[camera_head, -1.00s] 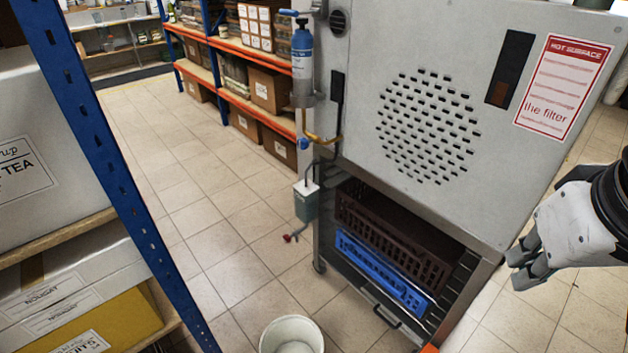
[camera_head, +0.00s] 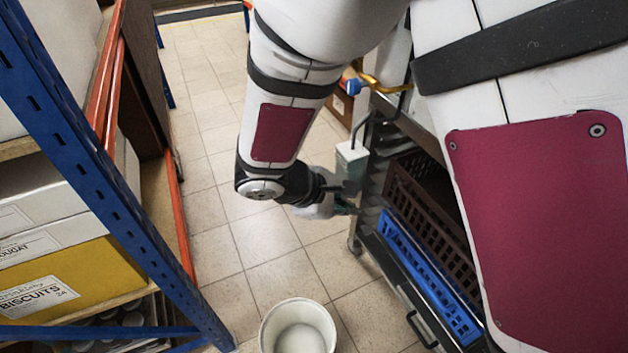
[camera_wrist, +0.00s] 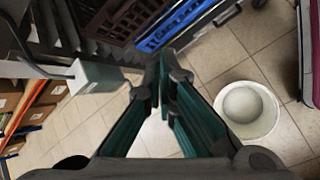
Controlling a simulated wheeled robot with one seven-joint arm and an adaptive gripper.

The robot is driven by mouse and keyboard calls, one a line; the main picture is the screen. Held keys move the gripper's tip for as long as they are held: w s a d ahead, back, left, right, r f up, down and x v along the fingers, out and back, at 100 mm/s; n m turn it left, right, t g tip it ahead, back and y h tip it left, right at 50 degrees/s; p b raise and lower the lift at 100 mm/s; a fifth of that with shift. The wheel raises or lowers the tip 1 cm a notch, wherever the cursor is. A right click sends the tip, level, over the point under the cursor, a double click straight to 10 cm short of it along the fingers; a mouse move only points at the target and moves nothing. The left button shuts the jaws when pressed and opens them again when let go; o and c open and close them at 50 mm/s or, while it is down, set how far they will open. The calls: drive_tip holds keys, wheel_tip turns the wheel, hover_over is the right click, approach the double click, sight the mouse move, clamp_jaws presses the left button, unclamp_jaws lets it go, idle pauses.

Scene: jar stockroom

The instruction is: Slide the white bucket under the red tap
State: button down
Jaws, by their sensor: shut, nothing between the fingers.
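The white bucket (camera_head: 297,327) stands upright on the tiled floor at the bottom middle of the head view. In the wrist view the bucket (camera_wrist: 247,110) is at the right, with a pale round bottom inside. My gripper (camera_wrist: 162,62) is shut and empty, apart from the bucket. In the head view my gripper (camera_head: 345,207) hangs beyond the bucket, beside the machine's lower shelf, partly hidden by my arm. The red tap is not visible now; the white-and-green box (camera_head: 351,165) above where it hung shows partly behind my gripper.
The steel machine's rack holds a brown crate (camera_head: 430,190) and a blue crate (camera_head: 425,270) at the right. A blue shelf upright (camera_head: 95,170) with boxes stands at the left. Open floor tiles (camera_head: 270,285) lie between them.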

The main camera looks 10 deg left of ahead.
drive_tip(key=s+a+f+n+t+y+b, duration=0.1)
drive_tip(key=s+a+f+n+t+b, duration=0.3)
drive_tip(key=f, duration=0.9)
drive_tip(key=a+f+n+g+y+b, duration=0.1)
drive_tip(key=a+f+n+b, duration=0.2)
drive_tip(key=a+f+n, duration=0.75)
drive_tip(key=s+f+t+y+b, duration=0.1)
drive_tip(key=s+f+b, duration=0.15)
drive_tip(key=f, duration=0.75)
drive_tip(key=s+f+b, duration=0.1)
drive_tip(key=s+f, duration=0.3)
drive_tip(key=f, duration=0.5)
drive_tip(key=n+y+b, duration=0.2)
drive_tip(key=n+b, duration=0.1)
drive_tip(key=b, duration=0.7)
approach(306, 318)
drive_tip(key=x, duration=0.5)
drive_tip(key=shift+f, duration=0.15)
